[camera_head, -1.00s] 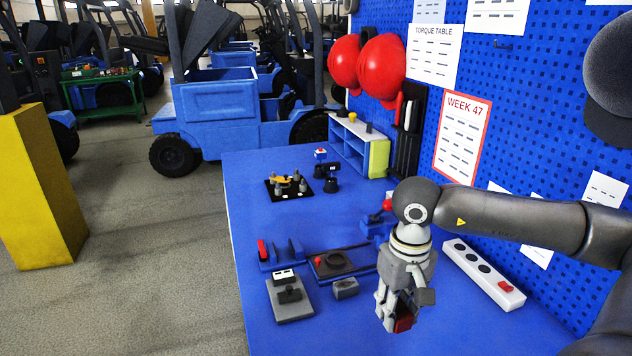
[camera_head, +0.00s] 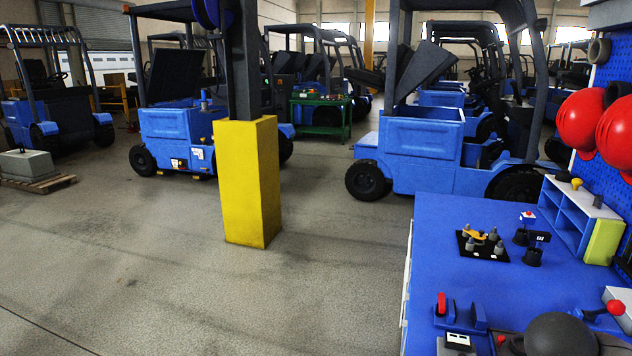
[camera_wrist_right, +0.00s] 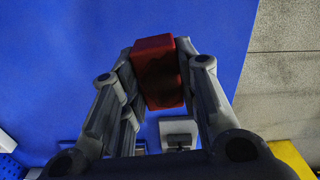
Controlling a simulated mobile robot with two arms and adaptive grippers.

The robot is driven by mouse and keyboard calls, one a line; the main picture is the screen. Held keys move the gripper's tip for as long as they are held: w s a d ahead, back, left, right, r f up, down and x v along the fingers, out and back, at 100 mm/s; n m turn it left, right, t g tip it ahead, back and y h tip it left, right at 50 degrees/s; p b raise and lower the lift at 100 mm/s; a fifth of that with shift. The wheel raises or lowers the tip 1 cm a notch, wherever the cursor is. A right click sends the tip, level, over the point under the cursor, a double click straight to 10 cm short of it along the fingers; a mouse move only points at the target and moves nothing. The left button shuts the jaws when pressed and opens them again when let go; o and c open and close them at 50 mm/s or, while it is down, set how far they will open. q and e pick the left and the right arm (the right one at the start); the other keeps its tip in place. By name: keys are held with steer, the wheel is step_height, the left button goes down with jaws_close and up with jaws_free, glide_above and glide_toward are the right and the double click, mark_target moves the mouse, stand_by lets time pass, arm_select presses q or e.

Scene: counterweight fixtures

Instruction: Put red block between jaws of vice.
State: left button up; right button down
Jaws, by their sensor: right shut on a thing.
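In the right wrist view, my right gripper (camera_wrist_right: 158,85) is shut on a red block (camera_wrist_right: 157,72), whose face is partly in dark shadow. The block is held with the blue bench top behind it. A pale grey plate with a dark part (camera_wrist_right: 179,131) shows past the fingers. I cannot pick out the vice for certain. A blue fixture (camera_head: 478,319) with upright parts and a red piece (camera_head: 441,303) stands at the bench's near left edge. My left gripper is in neither current view.
The blue bench (camera_head: 440,225) carries a black plate with several posts (camera_head: 470,248), two dark stands and a blue shelf unit (camera_head: 565,220). A red ball knob (camera_head: 616,307) is at the right. A yellow pillar (camera_head: 247,180) stands on the open floor left of the bench.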

steer(key=a+n, duration=0.2)
steer(key=a, duration=0.6)
steer(key=shift+w+a+r, duration=0.2)
steer(key=shift+w+r, duration=0.1)
steer(key=shift+w, duration=0.15)
